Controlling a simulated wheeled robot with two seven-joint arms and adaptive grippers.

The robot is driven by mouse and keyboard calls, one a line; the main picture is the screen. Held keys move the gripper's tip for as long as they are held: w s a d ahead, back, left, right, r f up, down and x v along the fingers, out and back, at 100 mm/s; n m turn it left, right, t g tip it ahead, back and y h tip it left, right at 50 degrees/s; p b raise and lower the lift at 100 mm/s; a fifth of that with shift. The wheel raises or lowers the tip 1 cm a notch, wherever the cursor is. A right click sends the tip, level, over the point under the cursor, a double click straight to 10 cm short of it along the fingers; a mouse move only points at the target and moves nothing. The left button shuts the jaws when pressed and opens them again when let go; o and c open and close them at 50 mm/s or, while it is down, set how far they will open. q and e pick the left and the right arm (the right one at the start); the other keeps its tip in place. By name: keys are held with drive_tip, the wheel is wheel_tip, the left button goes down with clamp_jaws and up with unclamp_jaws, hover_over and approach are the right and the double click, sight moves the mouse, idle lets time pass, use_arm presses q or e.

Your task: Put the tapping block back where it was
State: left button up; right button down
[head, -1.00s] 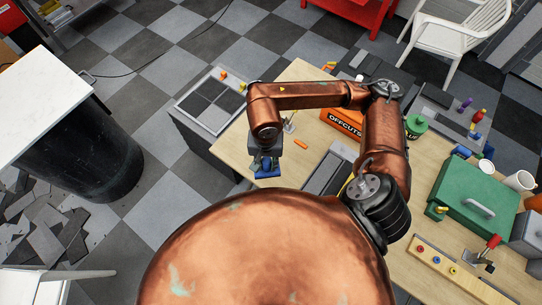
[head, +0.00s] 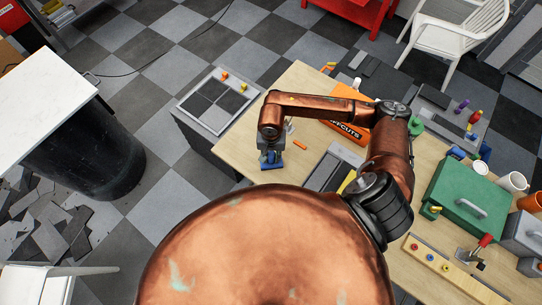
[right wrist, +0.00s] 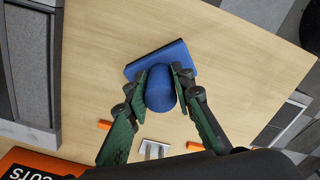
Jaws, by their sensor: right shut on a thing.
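My right gripper (right wrist: 161,75) is shut on the rounded blue knob (right wrist: 160,92) of the tapping block, with one finger on each side. The block's flat blue base (right wrist: 150,62) shows beyond the knob, over the wooden table top. In the head view the block (head: 271,165) is under the right gripper (head: 270,155), near the table's left end. I cannot tell whether its base touches the wood. My left gripper is not in view.
The wooden table (head: 235,150) has bare wood around the block. Close by are an orange stick (head: 300,144), a small metal piece (right wrist: 154,148) and the orange OFFCUTS box (head: 347,112). A tiled sample stand (head: 200,122) is beyond the table's left edge.

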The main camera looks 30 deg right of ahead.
drive_tip(key=shift+f, duration=0.15)
drive_tip(key=c, duration=1.7)
unclamp_jaws()
drive_tip(key=shift+o, duration=0.2)
drive_tip(key=shift+r, duration=0.25)
wheel_tip(320, 180, up, 10)
drive_tip(key=b, duration=0.2)
drive_tip(key=shift+w+r+b, duration=0.1)
drive_tip(key=shift+r+b, duration=0.1)
drive_tip(key=shift+b, duration=0.1)
drive_tip(key=shift+r, duration=0.75)
